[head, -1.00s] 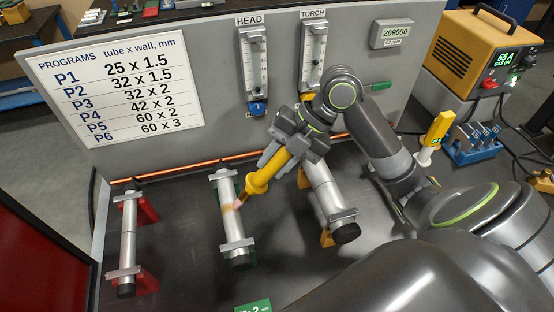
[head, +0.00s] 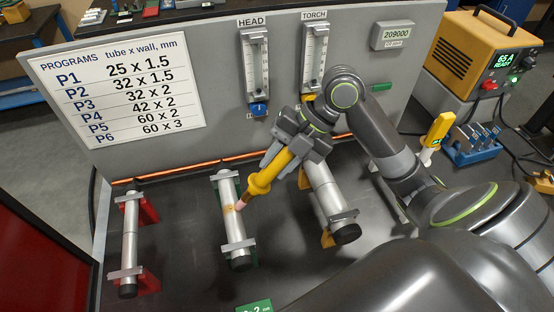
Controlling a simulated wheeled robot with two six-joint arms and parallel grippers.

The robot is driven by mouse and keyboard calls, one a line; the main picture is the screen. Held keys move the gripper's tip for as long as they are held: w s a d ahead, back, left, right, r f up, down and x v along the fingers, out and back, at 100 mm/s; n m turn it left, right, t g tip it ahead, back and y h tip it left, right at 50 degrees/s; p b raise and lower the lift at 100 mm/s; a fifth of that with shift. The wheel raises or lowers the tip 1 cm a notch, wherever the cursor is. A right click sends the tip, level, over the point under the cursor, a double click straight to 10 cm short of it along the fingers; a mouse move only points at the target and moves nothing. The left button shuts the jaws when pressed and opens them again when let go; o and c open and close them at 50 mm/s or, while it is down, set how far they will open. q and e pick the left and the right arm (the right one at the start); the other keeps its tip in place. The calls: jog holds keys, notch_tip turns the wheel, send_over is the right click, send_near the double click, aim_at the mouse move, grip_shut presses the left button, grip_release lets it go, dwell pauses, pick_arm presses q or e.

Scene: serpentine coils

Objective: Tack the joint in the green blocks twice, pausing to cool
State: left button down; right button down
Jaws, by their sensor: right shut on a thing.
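My right gripper (head: 279,156) is shut on the yellow torch (head: 266,174), whose pinkish nozzle (head: 241,206) points down and left. The middle tube (head: 235,230) lies clamped in the green blocks (head: 217,193), mostly hidden under it. A tan band (head: 230,208) marks the joint on this tube. The nozzle is just right of the band; whether it touches cannot be told. The amber welding power source (head: 486,55) at the upper right reads "65 A READY". My left gripper is not in view.
A tube in red blocks (head: 130,235) stands at left, and a tube in yellow-orange blocks (head: 325,195) at right, close to my arm. A grey panel (head: 220,100) with a programs board (head: 115,90) and two flowmeters stands behind. Bench between left and middle tubes is clear.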

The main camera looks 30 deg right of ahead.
jog(key=shift+d+r+p, duration=0.25)
jog(key=shift+r+p, duration=0.15)
jog(key=shift+r, duration=0.3)
jog(key=shift+p+v, duration=1.95)
jog(key=shift+v, duration=0.65)
jog(key=shift+f, duration=0.1)
